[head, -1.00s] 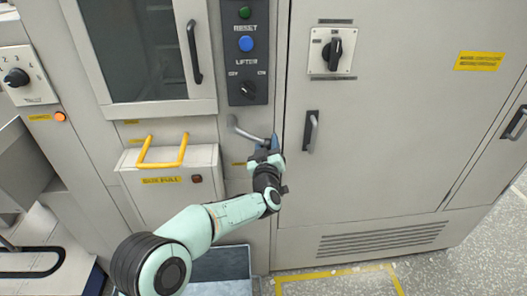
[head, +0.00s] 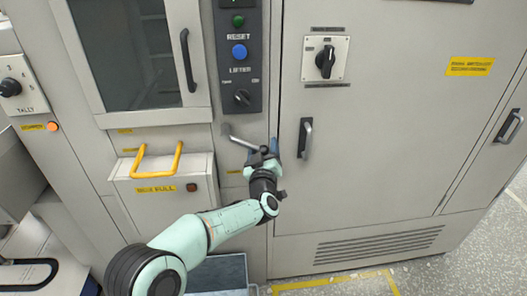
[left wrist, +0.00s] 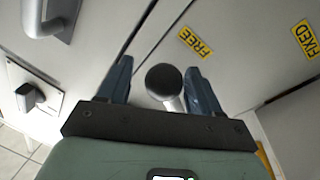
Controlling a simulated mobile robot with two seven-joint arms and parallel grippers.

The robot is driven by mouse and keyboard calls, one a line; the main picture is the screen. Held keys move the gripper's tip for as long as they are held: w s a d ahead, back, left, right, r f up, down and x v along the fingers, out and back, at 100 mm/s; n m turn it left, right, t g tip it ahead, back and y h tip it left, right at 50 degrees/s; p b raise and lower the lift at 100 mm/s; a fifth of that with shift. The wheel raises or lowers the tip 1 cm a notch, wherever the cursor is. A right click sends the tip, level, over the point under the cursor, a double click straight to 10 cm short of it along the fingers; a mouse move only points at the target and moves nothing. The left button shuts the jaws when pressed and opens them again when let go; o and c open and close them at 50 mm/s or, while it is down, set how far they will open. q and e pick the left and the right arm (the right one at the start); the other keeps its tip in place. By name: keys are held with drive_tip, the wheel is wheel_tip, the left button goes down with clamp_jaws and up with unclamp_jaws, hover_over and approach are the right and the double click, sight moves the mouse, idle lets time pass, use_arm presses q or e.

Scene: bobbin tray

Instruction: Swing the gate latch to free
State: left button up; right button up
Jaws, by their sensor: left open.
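The gate latch (head: 240,140) is a grey lever on the cabinet front, below the dark control strip. Its arm slants down to the right in the head view. Its round black knob (left wrist: 164,80) shows in the left wrist view, with part of the pale rod below it. My left gripper (head: 262,154) is at the knob end of the lever. Its two blue fingers are open, one on each side of the knob, with visible gaps. My right gripper is not in view.
A yellow bar handle (head: 157,162) on a box stands to the left. Above are the LIFTER switch (head: 242,97) and blue button (head: 239,52). A rotary switch (head: 325,58) is at upper right.

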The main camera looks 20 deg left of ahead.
use_arm(q)
drive_tip(key=v, duration=1.3)
drive_tip(key=shift+s, duration=0.2)
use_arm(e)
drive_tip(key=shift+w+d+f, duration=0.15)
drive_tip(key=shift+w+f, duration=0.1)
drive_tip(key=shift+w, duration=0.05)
use_arm(q)
drive_tip(key=shift+d, duration=0.1)
